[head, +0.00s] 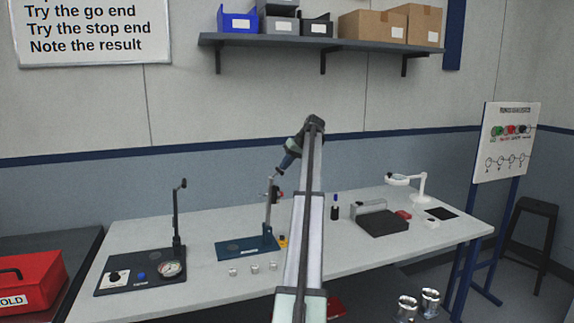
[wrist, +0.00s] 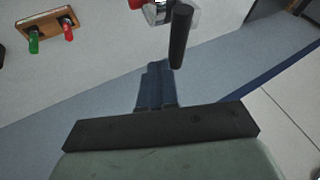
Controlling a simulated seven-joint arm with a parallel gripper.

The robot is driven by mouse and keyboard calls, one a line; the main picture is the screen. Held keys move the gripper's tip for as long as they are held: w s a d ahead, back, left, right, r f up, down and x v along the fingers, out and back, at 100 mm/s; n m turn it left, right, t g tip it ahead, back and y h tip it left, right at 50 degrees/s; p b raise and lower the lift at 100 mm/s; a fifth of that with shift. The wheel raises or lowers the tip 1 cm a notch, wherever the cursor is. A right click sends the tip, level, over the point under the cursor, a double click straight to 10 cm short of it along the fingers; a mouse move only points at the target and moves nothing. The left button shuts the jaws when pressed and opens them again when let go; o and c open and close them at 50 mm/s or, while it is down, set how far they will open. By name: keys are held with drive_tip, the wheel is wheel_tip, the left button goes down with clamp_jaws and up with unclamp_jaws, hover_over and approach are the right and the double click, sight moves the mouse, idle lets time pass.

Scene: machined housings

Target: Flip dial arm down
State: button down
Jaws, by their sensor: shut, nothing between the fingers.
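A stand with a blue base (head: 232,249) is in the middle of the bench in the head view. Its upright post (head: 268,218) carries a small dark and red fitting (head: 276,195) near the top. My gripper (head: 279,172) is just above this fitting, pointing down and left. In the wrist view my gripper's blue fingers (wrist: 154,72) are together and empty. A dark rod (wrist: 180,38) is just beyond them to the right, beside a metal block and a red part at the top edge. Contact cannot be told. The dial's face is not clearly visible.
A dark-based fixture (head: 140,272) with a round gauge and tall post stands at left. Several small metal cylinders lie before the blue base. A dark block with a handle (head: 381,219) and a white lamp (head: 422,187) are at right. My arm hides part of the bench (head: 205,228).

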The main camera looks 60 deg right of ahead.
drive_tip(key=shift+w, duration=0.1)
drive_tip(key=w+a+n+g+h, duration=0.1)
drive_tip(key=w+a+g+h, duration=0.4)
drive_tip(key=w+a, duration=0.7)
drive_tip(key=w+a+f+n+g+h, duration=0.1)
drive_tip(key=w+a+f+g+h, duration=0.1)
drive_tip(key=w+a+f, duration=0.6)
drive_tip(key=shift+w+a+f, duration=0.15)
drive_tip(key=shift+w+a, duration=0.55)
drive_tip(key=shift+a, duration=0.1)
